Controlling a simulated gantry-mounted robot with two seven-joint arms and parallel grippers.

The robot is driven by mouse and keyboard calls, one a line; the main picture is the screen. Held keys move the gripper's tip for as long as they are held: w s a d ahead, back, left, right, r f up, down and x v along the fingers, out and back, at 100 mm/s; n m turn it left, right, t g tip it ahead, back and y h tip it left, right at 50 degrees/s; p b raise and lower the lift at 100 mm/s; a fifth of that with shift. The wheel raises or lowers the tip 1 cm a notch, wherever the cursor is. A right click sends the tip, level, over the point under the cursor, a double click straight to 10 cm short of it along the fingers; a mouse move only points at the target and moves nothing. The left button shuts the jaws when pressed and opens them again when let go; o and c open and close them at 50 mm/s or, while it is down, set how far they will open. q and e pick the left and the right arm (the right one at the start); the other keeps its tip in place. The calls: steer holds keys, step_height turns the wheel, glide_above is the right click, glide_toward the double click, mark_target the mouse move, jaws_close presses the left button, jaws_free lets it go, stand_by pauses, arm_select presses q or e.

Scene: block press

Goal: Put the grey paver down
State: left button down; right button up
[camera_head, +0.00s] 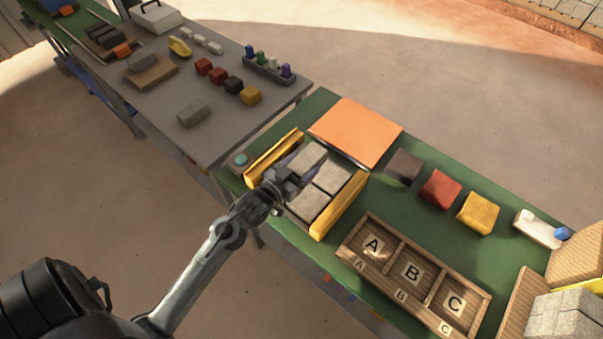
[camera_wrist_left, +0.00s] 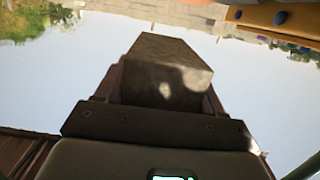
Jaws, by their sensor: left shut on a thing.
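My left gripper (camera_head: 297,168) is shut on a grey paver (camera_wrist_left: 168,72), which sits between its fingers in the left wrist view. In the head view the gripper is over the left part of the grey pavers between two yellow rails (camera_head: 340,205) (camera_head: 273,158). Other grey pavers (camera_head: 333,176) (camera_head: 309,203) lie in a block there. The gripper hides part of this block, and I cannot tell whether the held paver touches what is under it. My right gripper is not in view.
An orange plate (camera_head: 356,132) lies behind the rails on the green table (camera_head: 395,198). A wooden tray (camera_head: 372,272) with compartments A, B and C is in front. Dark, red (camera_head: 440,189) and yellow (camera_head: 478,213) blocks stand to the right. A grey table (camera_head: 215,135) with more blocks is at left.

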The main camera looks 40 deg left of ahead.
arm_select(q)
steer(key=shift+f+b, duration=0.4)
steer(key=shift+f, duration=1.25)
steer(key=shift+f, duration=0.35)
steer(key=shift+f, duration=0.25)
steer(key=shift+c, duration=0.6)
jaws_free()
steer(key=shift+f, duration=0.1)
